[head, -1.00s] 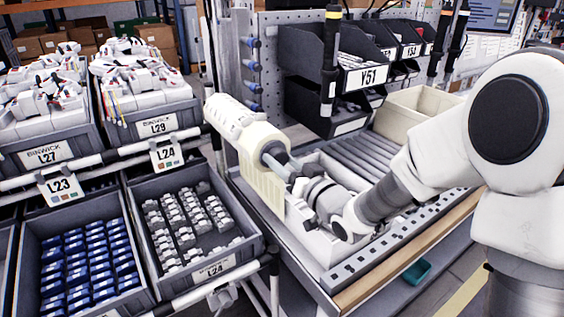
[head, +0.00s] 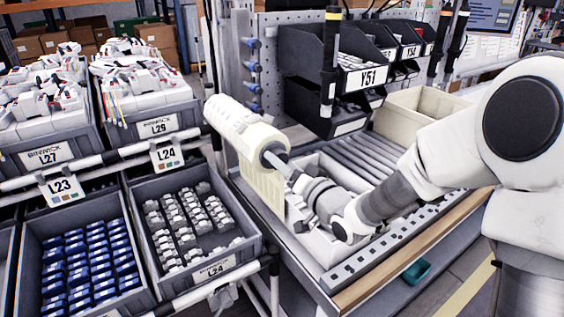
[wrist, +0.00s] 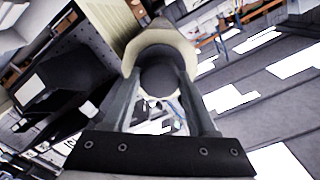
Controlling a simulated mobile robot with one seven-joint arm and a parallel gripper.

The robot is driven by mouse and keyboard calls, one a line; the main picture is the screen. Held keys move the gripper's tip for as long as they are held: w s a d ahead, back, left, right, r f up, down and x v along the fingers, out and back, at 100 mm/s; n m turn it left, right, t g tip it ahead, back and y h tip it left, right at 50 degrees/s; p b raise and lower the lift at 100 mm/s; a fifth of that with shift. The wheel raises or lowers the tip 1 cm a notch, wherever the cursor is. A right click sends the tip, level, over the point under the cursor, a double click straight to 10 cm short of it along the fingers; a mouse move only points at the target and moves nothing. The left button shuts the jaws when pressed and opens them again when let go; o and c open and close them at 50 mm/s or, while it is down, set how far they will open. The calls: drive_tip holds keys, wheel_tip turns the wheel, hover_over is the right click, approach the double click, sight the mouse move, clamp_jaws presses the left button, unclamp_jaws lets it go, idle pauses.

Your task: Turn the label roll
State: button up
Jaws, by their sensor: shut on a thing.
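The label roll (head: 237,128) is a cream cylinder mounted at the left end of the workbench, with a strip of labels (head: 263,188) hanging down from it. A grey hub (head: 272,153) shows at its near end. My gripper (head: 284,164) reaches the hub from the right. In the wrist view my gripper's two fingers (wrist: 156,88) are on either side of the dark round hub (wrist: 158,80), shut on it. The cream rim of the roll (wrist: 160,42) surrounds the hub there. The exact finger contact is partly hidden in the head view.
A white tray (head: 318,250) lies under the roll, and grey rollers (head: 365,155) run behind my arm. Black bins (head: 345,75) and a hanging screwdriver (head: 330,65) stand at the back. Crates of blue parts (head: 85,260) and grey parts (head: 190,225) are at the left.

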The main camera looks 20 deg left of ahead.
idle(0.4)
drive_tip(key=o, duration=1.4)
drive_tip(key=shift+c, duration=0.2)
drive_tip(key=b+v, duration=1)
drive_tip(key=v, duration=0.7)
drive_tip(key=shift+s, duration=0.2)
drive_tip(key=shift+d, duration=0.15)
